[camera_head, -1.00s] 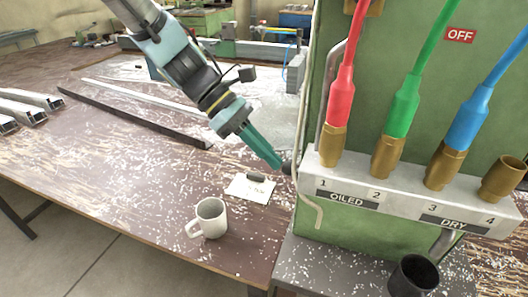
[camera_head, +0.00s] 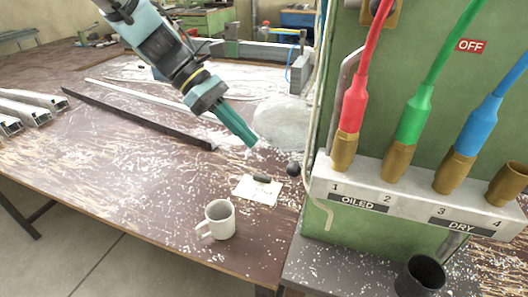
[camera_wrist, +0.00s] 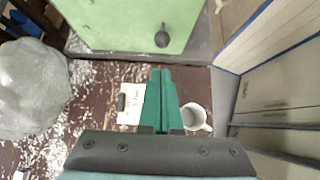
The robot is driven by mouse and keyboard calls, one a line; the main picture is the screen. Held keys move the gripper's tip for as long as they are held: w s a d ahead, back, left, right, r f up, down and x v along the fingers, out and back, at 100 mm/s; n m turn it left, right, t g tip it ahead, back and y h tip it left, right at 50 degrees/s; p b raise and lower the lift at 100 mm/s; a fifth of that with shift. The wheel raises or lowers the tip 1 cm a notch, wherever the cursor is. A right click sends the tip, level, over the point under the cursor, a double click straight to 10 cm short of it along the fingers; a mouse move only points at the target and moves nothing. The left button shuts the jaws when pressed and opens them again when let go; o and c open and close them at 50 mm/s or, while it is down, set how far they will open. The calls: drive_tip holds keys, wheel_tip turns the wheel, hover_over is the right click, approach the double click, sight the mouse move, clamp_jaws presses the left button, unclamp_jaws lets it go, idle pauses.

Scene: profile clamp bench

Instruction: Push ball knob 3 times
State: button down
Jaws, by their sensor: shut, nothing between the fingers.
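The ball knob (camera_head: 294,168) is a small black ball on the left side of the green machine, just left of the hose manifold. It also shows in the wrist view as a dark ball (camera_wrist: 162,39) against the green panel. My gripper (camera_head: 252,143) has long teal fingers and is shut and empty. Its tips are up and left of the knob in the head view, with a clear gap. In the wrist view the fingertips (camera_wrist: 161,72) point toward the green panel, below the knob in the picture and apart from it.
A white mug (camera_head: 219,220) and a white card (camera_head: 257,191) with a dark clip lie on the bench near the knob. The manifold (camera_head: 415,196) with red, green and blue hoses is to the right. A black cup (camera_head: 420,277) stands lower right.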

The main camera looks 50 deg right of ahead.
drive_tip(key=v, duration=0.5)
drive_tip(key=shift+w+a+b, duration=0.1)
drive_tip(key=shift+w+b, duration=0.15)
drive_tip(key=shift+b, duration=0.05)
drive_tip(key=shift+f, duration=0.15)
idle(1.2)
drive_tip(key=w+a+f+g+h+b, duration=0.1)
drive_tip(key=f+g+h+b, duration=0.1)
drive_tip(key=f+g+b, duration=0.2)
drive_tip(key=w+a+f+n+g+h+b, duration=0.1)
drive_tip(key=w+a+f+g+h+b, duration=0.1)
drive_tip(key=f+b, duration=0.5)
drive_tip(key=g+h+b, duration=0.1)
drive_tip(key=g, duration=0.1)
drive_tip(key=shift+a+g, duration=0.25)
drive_tip(key=shift+g, duration=0.15)
drive_tip(key=shift+f, duration=0.1)
drive_tip(key=p, duration=0.2)
approach(294, 169)
drive_tip(key=s+d, duration=0.2)
drive_tip(key=s, duration=0.1)
drive_tip(key=s+d, duration=0.1)
drive_tip(key=shift+s+f, duration=0.25)
drive_tip(key=shift+f, duration=0.05)
